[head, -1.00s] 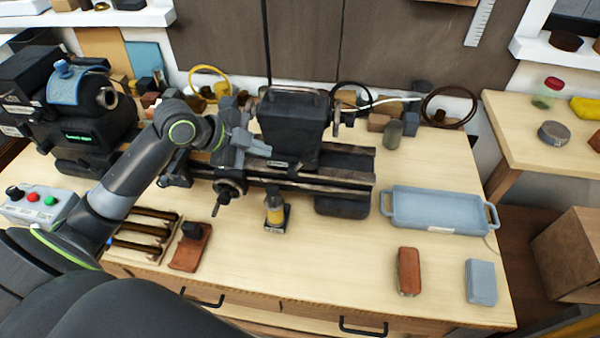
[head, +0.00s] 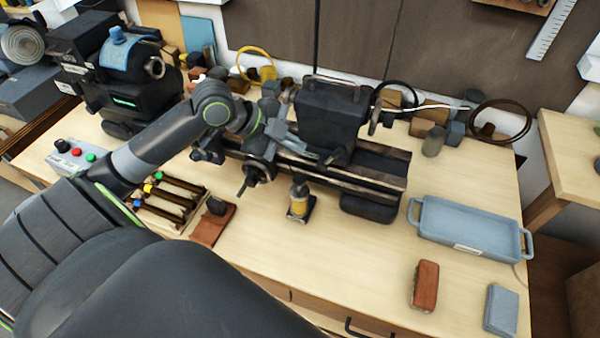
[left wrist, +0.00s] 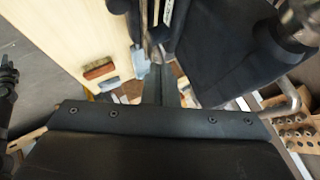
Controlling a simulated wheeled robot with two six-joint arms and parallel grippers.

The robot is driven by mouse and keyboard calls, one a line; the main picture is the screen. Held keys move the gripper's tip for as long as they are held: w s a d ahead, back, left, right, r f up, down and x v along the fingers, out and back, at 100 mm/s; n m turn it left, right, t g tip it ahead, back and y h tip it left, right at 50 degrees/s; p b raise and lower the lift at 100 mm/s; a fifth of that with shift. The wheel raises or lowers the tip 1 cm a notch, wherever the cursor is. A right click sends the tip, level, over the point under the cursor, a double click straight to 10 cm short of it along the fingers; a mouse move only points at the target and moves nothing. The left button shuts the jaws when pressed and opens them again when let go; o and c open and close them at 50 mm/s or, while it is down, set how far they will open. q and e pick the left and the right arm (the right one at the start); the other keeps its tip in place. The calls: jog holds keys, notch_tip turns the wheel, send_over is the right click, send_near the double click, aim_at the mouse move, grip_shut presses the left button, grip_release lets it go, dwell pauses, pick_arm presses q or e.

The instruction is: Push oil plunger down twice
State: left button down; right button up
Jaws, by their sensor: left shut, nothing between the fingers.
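The oil pump (head: 299,203) is a small amber bottle with a dark top. It stands upright on a dark base on the bench, in front of the lathe (head: 333,115). My left gripper (head: 312,152) is shut and empty. In the head view it shows above the pump, in front of the lathe, apart from the dark top. In the left wrist view the closed fingers (left wrist: 158,85) point away from the camera, and I cannot make out the pump there. My right gripper is not in view.
A blue-grey tray (head: 470,232), a red-brown block (head: 425,285) and a grey block (head: 501,309) lie at the right. A brown pad (head: 212,226) and a rack of dark rods (head: 170,198) lie left of the pump. The bench between pump and red-brown block is clear.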

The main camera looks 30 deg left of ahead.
aim_at(295, 179)
pick_arm(q)
notch_tip(295, 179, down, 7)
jog(key=b, duration=0.5)
jog(key=shift+f, duration=0.1)
jog(key=shift+f+b, duration=0.2)
jog(key=shift+b, duration=0.15)
jog(key=shift+r, duration=0.1)
dwell(1.0)
jog(key=shift+f+b, duration=0.3)
jog(key=shift+f, duration=0.15)
